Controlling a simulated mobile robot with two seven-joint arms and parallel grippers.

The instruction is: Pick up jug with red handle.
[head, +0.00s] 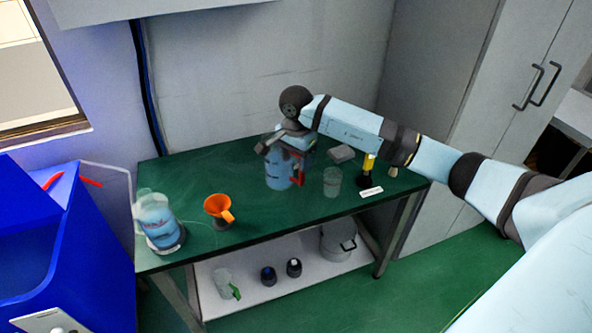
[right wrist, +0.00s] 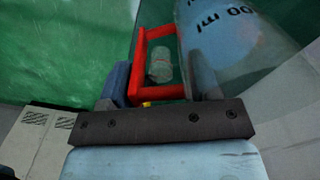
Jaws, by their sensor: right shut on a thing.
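The jug with the red handle (head: 278,177) is a clear vessel with blue contents, standing on or just above the green table; I cannot tell which. Its red handle (head: 297,172) faces right in the head view. My right gripper (head: 288,150) is at the jug's handle side and shut on the handle. In the right wrist view the red handle (right wrist: 141,55) sits between the fingers of the gripper (right wrist: 165,90), with the jug's marked wall (right wrist: 235,35) beside it. The gripper hides part of the jug's top. My left gripper is not in view.
On the green table (head: 245,237) stand another jug (head: 160,225) at the left, an orange funnel (head: 218,208), a clear beaker (head: 332,182) right of the held jug, and a yellow-black item (head: 367,170). A blue machine (head: 60,245) stands left; a cabinet (head: 440,70) stands right.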

